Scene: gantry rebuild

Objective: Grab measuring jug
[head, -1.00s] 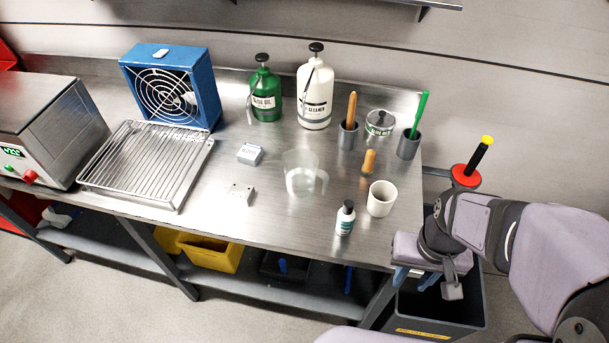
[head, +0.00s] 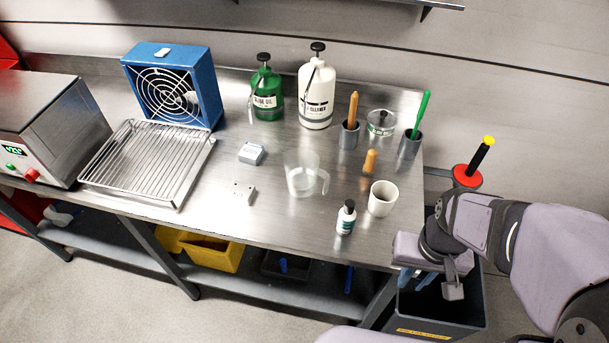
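The clear measuring jug (head: 299,176) stands upright on the steel bench, near the middle of its right half. Its handle is on the right side, toward the white cup. My gripper (head: 410,280) hangs past the bench's right front corner, above a dark bin and well to the right of the jug. It points downward. Its blue finger parts show only partly below the wrist, and I cannot tell whether they are apart.
A white cup (head: 382,198), a small bottle (head: 346,217) and an orange-handled tool (head: 369,162) stand right of the jug. Pump bottles (head: 316,88) are behind it. A wire rack (head: 148,165) is farther left.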

